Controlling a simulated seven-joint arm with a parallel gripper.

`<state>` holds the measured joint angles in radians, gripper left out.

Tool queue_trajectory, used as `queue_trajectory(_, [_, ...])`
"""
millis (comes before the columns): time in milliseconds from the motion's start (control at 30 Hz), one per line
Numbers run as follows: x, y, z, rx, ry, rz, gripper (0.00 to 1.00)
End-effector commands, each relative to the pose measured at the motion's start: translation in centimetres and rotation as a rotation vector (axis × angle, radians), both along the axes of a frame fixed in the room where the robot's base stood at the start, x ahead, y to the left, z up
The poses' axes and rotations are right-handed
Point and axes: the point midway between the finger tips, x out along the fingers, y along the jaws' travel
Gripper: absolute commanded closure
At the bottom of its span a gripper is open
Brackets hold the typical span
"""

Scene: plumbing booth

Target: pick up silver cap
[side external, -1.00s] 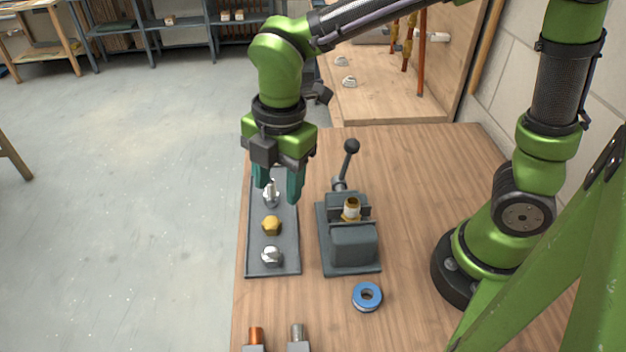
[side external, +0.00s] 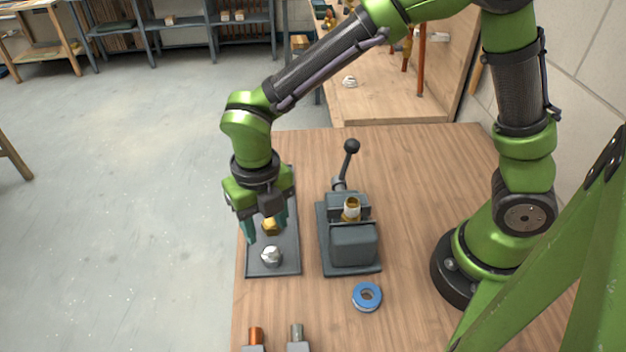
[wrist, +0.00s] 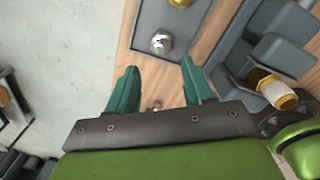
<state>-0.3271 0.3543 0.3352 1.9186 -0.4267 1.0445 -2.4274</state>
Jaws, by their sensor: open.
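The silver cap (side external: 271,256) sits at the near end of a dark grey tray (side external: 286,265). A brass cap (side external: 271,227) sits behind it in the tray. My gripper (side external: 265,228) is open and empty above the tray, with one green finger on each side. In the wrist view, the silver cap (wrist: 161,43) shows beyond the gap between the fingertips (wrist: 160,65), not between them. The brass cap (wrist: 180,2) is cut by the top edge there. My gripper hides the far part of the tray, where another silver piece was visible earlier.
A grey vise-like fixture (side external: 352,243) with a lever and a brass fitting (side external: 351,208) stands right of the tray. A blue ring (side external: 367,296) lies in front of it. Copper (side external: 255,335) and grey (side external: 297,332) pipe ends stand at the front edge. The table's right middle is clear.

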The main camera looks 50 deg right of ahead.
Motion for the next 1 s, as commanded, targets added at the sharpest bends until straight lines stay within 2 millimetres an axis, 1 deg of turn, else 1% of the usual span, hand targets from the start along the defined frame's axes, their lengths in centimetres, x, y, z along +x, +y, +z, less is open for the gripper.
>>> queue_trajectory(33, [-0.1, 0.0, -1.0, -0.002, 0.004, 0.0, 0.49])
queue_trajectory(100, [-0.1, 0.0, -2.1, -0.002, 0.004, -0.001, 0.49])
queue_trajectory(367, [0.0, -0.1, -4.0, -0.001, 0.0, -0.001, 0.49])
queue_trajectory(500, [-0.1, -0.4, -6.1, -0.002, 0.004, -0.002, 0.49])
queue_trajectory(633, [0.0, -0.4, -7.8, -0.002, 0.001, -0.001, 0.49])
queue_trajectory(767, [0.0, -0.4, -8.5, 0.0, -0.001, -0.002, 0.49])
queue_trajectory(967, [0.0, -0.4, -8.5, 0.001, -0.001, -0.002, 0.49])
queue_trajectory(1000, [0.0, -0.4, -8.5, 0.001, -0.001, -0.002, 0.55])
